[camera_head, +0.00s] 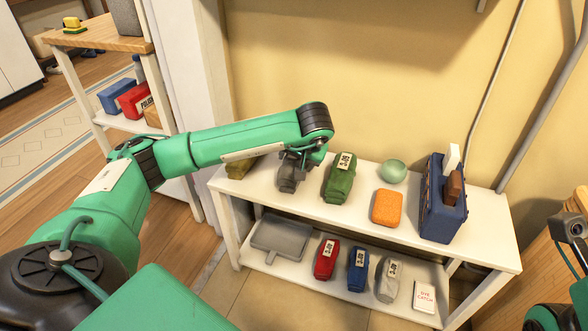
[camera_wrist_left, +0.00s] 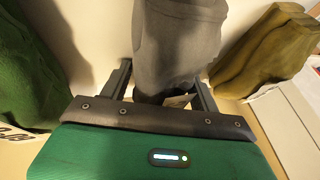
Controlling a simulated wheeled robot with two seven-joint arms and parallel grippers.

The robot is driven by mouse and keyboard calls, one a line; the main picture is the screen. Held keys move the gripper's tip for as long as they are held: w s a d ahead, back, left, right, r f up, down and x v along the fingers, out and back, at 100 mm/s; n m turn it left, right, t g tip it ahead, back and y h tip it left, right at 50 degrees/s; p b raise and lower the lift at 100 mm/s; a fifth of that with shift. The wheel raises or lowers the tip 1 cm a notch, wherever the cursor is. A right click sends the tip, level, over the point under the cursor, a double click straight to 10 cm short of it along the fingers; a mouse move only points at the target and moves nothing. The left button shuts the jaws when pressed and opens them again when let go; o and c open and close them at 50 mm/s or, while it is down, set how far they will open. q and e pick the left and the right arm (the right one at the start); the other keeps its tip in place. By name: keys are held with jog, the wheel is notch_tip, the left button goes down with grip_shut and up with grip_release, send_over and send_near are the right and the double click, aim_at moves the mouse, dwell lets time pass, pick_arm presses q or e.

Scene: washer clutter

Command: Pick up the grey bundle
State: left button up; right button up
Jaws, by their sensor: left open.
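A dark grey bundle (camera_head: 287,180) stands on the white top shelf, between a green bundle (camera_head: 339,180) and an olive bundle (camera_head: 239,167). My left gripper (camera_head: 293,160) is over it and partly hides it. In the left wrist view the grey bundle (camera_wrist_left: 180,45) lies between the two open fingers of my left gripper (camera_wrist_left: 162,80), one finger on each side. I cannot tell whether the fingers touch it. A paler grey bundle (camera_head: 388,280) with a white label lies on the lower shelf. My right gripper does not show.
The top shelf (camera_head: 330,212) also holds an orange block (camera_head: 387,207), a pale green bowl (camera_head: 393,171) and a blue case (camera_head: 440,205). Below are a grey tray (camera_head: 281,238), a red bundle (camera_head: 326,260), a blue bundle (camera_head: 358,270) and a white box (camera_head: 424,297). A wall stands behind.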

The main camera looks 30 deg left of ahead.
pick_arm(q)
jog(key=c, duration=0.7)
jog(key=shift+r, duration=0.15)
